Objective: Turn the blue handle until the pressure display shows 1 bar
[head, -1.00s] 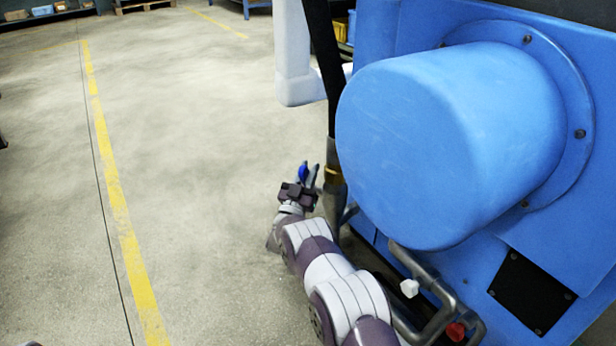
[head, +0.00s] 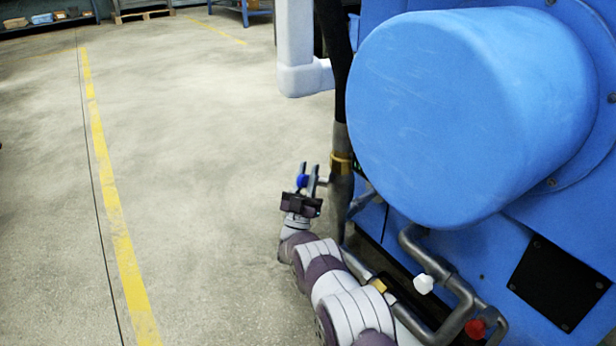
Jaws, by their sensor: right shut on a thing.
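The blue handle (head: 302,181) is small and sits beside the dark vertical pipe at the machine's left side. My right gripper (head: 308,178) is at the handle, its fingers pointing up and away from me. It is shut on the handle, which shows between and beside the fingers. My right arm reaches to it from the bottom of the picture. My left gripper is not in view.
A large blue machine with a rounded drum (head: 455,115) fills the right. Grey pipes (head: 440,290) with a white knob (head: 423,284) and a red knob (head: 475,328) run beside my right arm. The floor (head: 200,180) at left is clear.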

